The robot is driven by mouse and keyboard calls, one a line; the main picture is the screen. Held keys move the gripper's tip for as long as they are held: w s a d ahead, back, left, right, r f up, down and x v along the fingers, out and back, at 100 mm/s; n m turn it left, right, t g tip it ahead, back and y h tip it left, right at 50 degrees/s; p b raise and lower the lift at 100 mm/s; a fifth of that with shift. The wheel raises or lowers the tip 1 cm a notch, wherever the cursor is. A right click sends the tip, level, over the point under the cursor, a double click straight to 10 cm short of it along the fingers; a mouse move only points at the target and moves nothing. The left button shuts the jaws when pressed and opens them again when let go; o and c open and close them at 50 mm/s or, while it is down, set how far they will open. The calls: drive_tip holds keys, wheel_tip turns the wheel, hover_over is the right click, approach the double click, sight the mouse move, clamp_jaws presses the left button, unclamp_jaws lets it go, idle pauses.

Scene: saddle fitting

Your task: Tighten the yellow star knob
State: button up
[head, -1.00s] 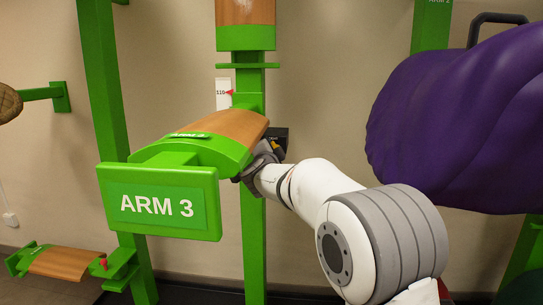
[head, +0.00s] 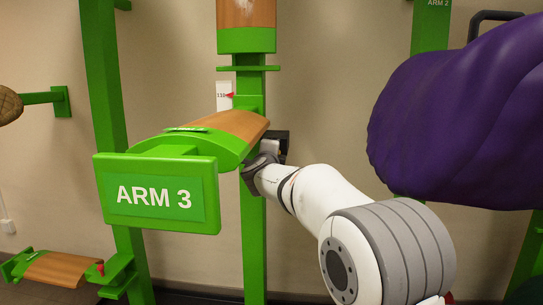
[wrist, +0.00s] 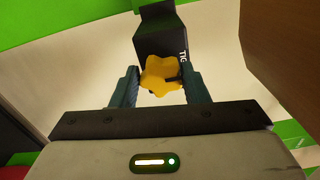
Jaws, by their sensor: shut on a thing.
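The yellow star knob (wrist: 161,74) sits at the end of a black block (wrist: 162,35) with white lettering, partly out of view. In the wrist view my gripper (wrist: 160,84) has one dark finger on each side of the knob and is shut on it. In the head view my gripper (head: 264,160) is beside the far right end of the wooden-topped ARM 3 piece (head: 228,127), at the black block (head: 281,142) on the green post. The knob cannot be made out in the head view.
The green ARM 3 sign (head: 155,195) stands out at the front left. A large purple padded shape (head: 460,115) hangs at the right, above my arm. A brown panel (wrist: 285,60) is close on the right in the wrist view. A lower wooden-topped arm (head: 62,268) is at the bottom left.

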idle(0.4)
drive_tip(key=o, duration=0.9)
drive_tip(key=shift+o, duration=0.2)
drive_tip(key=s, duration=0.8)
drive_tip(key=shift+p, duration=0.35)
drive_tip(key=shift+a, duration=0.1)
